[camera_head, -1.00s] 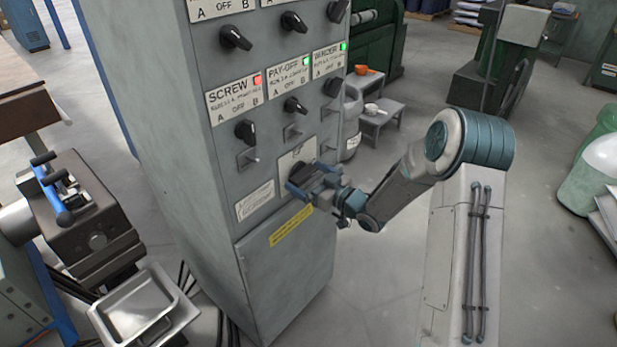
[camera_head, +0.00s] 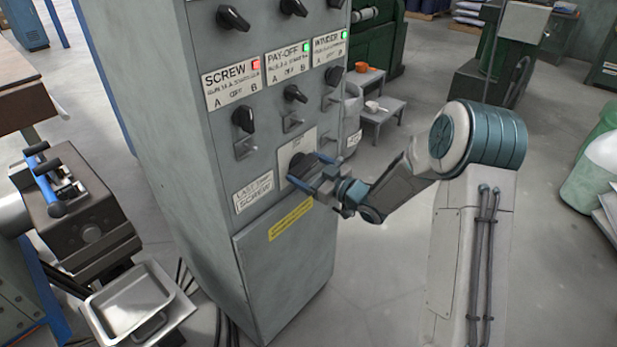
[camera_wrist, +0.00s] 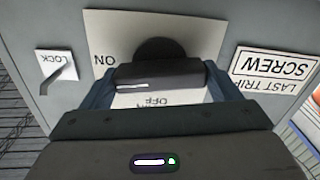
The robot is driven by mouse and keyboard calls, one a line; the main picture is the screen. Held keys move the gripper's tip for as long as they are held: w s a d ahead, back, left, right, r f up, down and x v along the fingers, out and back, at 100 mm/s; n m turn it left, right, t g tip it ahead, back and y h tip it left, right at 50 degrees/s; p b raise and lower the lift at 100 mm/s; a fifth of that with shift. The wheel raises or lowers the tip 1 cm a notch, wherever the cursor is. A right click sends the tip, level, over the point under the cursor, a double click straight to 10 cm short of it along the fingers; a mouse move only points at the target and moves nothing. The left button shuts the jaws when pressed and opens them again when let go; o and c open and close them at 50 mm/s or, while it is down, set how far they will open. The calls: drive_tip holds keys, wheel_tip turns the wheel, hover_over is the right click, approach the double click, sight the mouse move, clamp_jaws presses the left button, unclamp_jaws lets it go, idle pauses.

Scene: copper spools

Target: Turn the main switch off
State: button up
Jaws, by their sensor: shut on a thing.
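The main switch (camera_head: 301,162) is a black rotary knob on a pale plate (camera_head: 309,142), low on the front of the grey cabinet. In the wrist view its black handle (camera_wrist: 160,74) lies across the picture between the blue fingers. The plate there reads ON at the left of the knob and OFF below the handle, partly covered. My gripper (camera_head: 313,173) is at the switch and shut on the handle; it also shows in the wrist view (camera_wrist: 158,86). It hides part of the knob in the head view.
Above are switches labelled SCREW (camera_head: 232,83), with a red lamp, PAY-OFF (camera_head: 289,64) and WINDER (camera_head: 329,46), with green lamps. A LOCK tab (camera_wrist: 58,75) and a LAST TRIP SCREW label (camera_wrist: 275,72) flank the plate. A machine with levers (camera_head: 75,215) stands left.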

drive_tip(key=n+b, duration=0.3)
drive_tip(key=b, duration=0.2)
drive_tip(key=n+b, duration=0.3)
drive_tip(key=b, duration=0.2)
drive_tip(key=f+n+b, duration=0.1)
drive_tip(key=n+b, duration=0.2)
drive_tip(key=b, duration=0.2)
drive_tip(key=n+b, duration=0.4)
drive_tip(key=b, duration=0.1)
drive_tip(key=shift+r+b, duration=0.15)
drive_tip(key=shift+b, duration=0.25)
drive_tip(key=n+b, duration=0.2)
drive_tip(key=shift+r+n+b, duration=0.15)
drive_tip(key=shift+n+b, duration=0.2)
drive_tip(key=shift+n, duration=0.05)
drive_tip(key=shift+r, duration=0.1)
drive_tip(key=o, duration=0.9)
drive_tip(key=shift+c, duration=0.2)
